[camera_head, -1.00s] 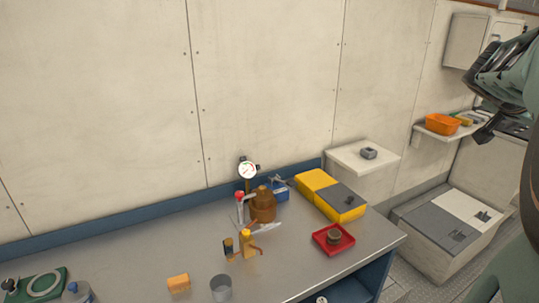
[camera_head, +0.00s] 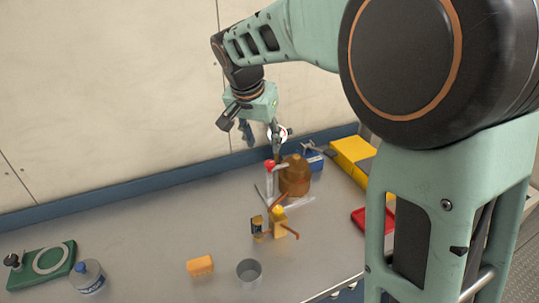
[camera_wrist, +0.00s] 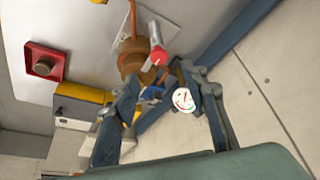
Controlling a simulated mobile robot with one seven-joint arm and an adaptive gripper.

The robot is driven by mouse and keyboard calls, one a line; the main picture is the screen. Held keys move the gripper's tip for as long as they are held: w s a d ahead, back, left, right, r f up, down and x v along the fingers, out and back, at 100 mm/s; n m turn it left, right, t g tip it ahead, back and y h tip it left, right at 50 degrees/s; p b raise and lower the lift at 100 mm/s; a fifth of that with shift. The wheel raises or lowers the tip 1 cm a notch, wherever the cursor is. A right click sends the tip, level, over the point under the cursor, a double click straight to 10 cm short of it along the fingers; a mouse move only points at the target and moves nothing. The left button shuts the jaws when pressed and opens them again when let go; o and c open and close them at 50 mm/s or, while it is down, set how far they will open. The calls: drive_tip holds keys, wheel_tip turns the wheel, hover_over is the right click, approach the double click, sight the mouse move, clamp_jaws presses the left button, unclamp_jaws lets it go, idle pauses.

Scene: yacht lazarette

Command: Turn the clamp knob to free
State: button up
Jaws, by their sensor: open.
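A red knob (camera_head: 270,164) tops a pale upright post beside a brown rounded metal body (camera_head: 295,177) on the bench. It also shows in the wrist view (camera_wrist: 159,56). I cannot tell for certain that it is the clamp knob. A white round dial gauge (camera_wrist: 184,100) stands beside the brown body; in the head view my finger partly covers it (camera_head: 283,133).
A small yellow fitting with orange levers (camera_head: 279,222), an orange block (camera_head: 200,265) and a grey cup (camera_head: 249,271) lie nearer. A blue box (camera_head: 312,158), yellow case (camera_head: 352,153) and red tray (camera_head: 359,218) are right. The bench's left middle is clear.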

sight(270, 163)
drive_tip(key=x, duration=0.9)
drive_tip(key=shift+w+d+f, duration=0.15)
drive_tip(key=shift+d, duration=0.05)
clamp_jaws()
